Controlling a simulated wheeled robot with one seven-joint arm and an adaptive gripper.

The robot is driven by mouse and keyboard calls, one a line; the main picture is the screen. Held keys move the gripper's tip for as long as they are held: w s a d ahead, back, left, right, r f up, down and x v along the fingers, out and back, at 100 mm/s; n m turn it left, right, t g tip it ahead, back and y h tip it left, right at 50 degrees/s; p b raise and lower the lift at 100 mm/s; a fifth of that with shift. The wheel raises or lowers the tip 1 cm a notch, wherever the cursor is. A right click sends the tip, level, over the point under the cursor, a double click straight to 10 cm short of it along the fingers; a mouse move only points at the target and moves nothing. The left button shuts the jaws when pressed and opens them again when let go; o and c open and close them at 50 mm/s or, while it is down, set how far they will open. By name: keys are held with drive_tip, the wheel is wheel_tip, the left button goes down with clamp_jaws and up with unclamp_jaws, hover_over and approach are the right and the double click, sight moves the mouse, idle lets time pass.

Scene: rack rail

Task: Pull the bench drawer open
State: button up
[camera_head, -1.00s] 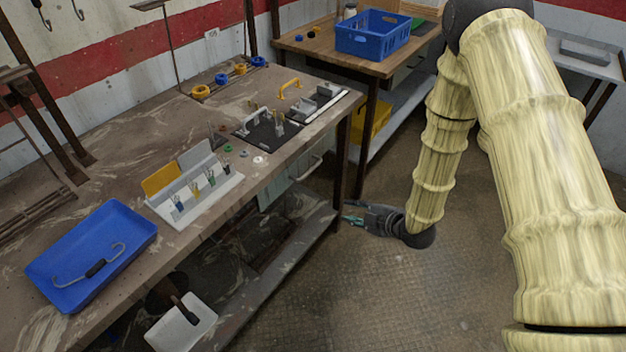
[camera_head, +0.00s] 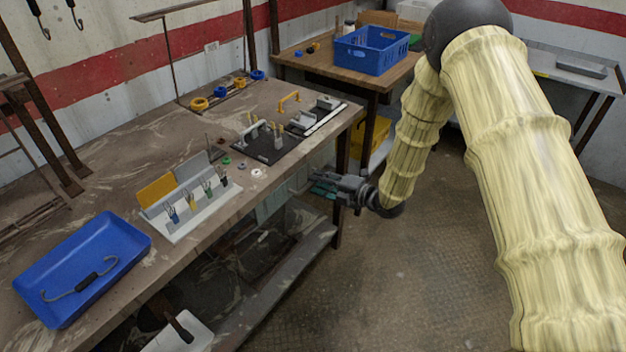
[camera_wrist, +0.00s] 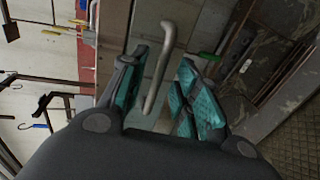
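The bench drawer (camera_head: 275,202) has a pale front under the bench top, at the far right end of the bench. In the wrist view its bar handle (camera_wrist: 160,65) lies between the two teal-padded fingers of my gripper (camera_wrist: 168,98). The fingers stand apart with gaps beside the handle, and I see no clear contact. In the head view my gripper (camera_head: 325,188) is in front of the drawer, at the bench's front edge, and it hides the handle. The drawer looks shut.
The workbench (camera_head: 120,200) carries a blue tray (camera_head: 85,265), a white holder with tools (camera_head: 195,210) and a black plate with fixtures. A lower shelf (camera_head: 290,270) runs beneath. A bench leg (camera_head: 341,170) stands close to my gripper. The floor in front is clear.

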drive_tip(key=shift+x, duration=1.55)
clamp_jaws()
